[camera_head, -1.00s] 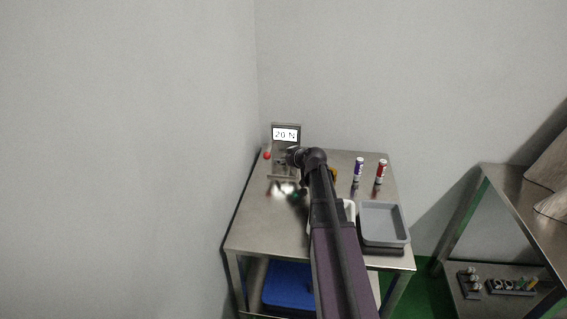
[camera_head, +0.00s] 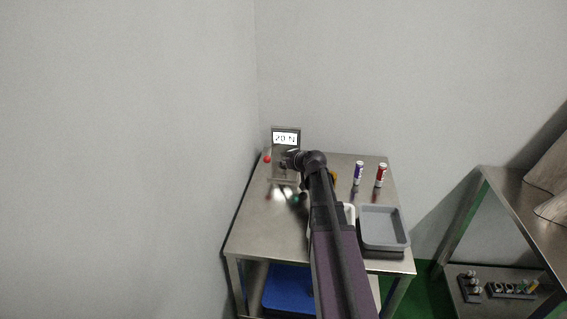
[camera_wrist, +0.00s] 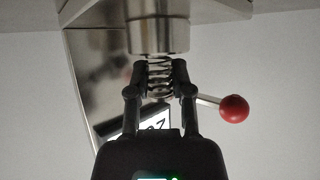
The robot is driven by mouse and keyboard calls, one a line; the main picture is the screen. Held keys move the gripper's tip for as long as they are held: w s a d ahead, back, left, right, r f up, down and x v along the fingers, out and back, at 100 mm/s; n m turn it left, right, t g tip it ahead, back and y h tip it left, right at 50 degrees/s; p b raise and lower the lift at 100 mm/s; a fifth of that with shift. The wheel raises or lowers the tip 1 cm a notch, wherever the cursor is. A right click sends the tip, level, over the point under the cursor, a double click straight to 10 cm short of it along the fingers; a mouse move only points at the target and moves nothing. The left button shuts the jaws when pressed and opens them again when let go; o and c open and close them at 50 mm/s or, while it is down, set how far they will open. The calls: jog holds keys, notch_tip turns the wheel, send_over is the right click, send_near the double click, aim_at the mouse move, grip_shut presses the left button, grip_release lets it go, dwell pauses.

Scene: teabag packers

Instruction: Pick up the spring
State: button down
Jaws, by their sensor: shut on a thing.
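The spring (camera_wrist: 159,72) is a metal coil and stands between my gripper's two fingers in the wrist view. My gripper (camera_wrist: 160,76) is shut on it, with a finger on each side. One end of the spring is close to a round metal cylinder (camera_wrist: 158,35) of the test stand; I cannot tell whether they touch. In the head view the test stand shows its "20 N" display (camera_head: 285,139) at the back left of the table. My arm hides the spring and most of my gripper there.
A red ball knob (camera_wrist: 233,108) on a lever sticks out beside my gripper. On the metal table (camera_head: 255,225) stand a blue can (camera_head: 358,173), a red can (camera_head: 381,175) and a grey tray (camera_head: 383,228). The table's left front is clear. A shelf stands at the right.

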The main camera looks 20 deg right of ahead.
notch_tip(320, 180, up, 18)
jog(key=p, duration=1.7)
jog(key=shift+f+p, duration=0.15)
jog(key=shift+p, duration=0.15)
jog(key=shift+d, duration=0.1)
